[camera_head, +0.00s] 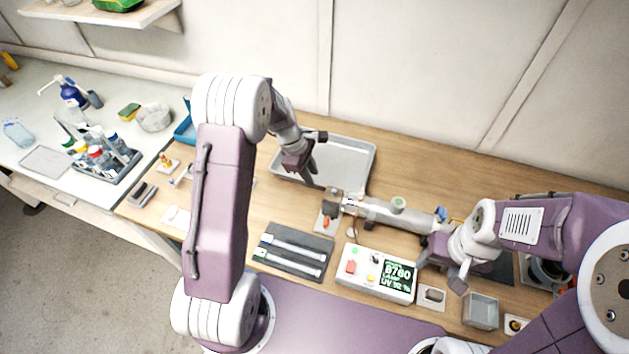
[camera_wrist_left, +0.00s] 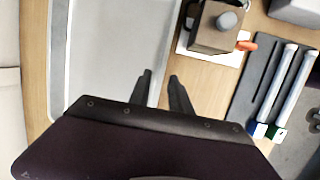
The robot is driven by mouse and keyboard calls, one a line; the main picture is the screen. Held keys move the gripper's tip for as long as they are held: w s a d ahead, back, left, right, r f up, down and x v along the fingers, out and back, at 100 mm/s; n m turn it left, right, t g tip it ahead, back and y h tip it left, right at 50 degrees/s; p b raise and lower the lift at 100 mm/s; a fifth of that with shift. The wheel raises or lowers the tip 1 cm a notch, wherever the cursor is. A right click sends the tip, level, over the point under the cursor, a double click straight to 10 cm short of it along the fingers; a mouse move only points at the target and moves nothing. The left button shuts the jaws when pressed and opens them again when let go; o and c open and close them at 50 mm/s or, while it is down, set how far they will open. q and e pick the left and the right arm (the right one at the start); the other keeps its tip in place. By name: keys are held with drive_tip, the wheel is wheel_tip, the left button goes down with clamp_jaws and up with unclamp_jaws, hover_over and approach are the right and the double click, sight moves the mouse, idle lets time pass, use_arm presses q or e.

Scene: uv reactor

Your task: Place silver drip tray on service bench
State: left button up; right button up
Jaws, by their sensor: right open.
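The silver drip tray (camera_head: 352,160) is a shallow rectangular metal tray lying on the wooden bench (camera_head: 495,170) near the wall, in the head view. The tray fills the upper left of the left wrist view (camera_wrist_left: 105,55). My left gripper (camera_head: 313,178) is at the tray's near edge and hides part of it. In the left wrist view my left fingers (camera_wrist_left: 160,80) sit either side of the tray's rim with a narrow gap; whether they touch it is unclear. My right gripper (camera_head: 441,272) is open and empty, in front of the grey metal cylinder (camera_head: 385,211).
Two white tubes lie on a dark mat (camera_head: 268,262) in front of the tray. A control box (camera_head: 365,270) with a display stands right of it. A white counter (camera_head: 15,110) at left holds bottles in a rack. Bare wood shows right of the tray.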

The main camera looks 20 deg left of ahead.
use_arm(q)
drive_tip(key=v, duration=0.7)
drive_tip(key=s+d+f+m+y, duration=0.1)
drive_tip(key=s+d+m+y, duration=0.1)
drive_tip(key=s+m, duration=1.5)
drive_tip(key=shift+s+f+y, duration=0.2)
drive_tip(key=shift+s+y, duration=0.2)
drive_tip(key=shift+s, duration=0.75)
drive_tip(key=shift+d, duration=0.1)
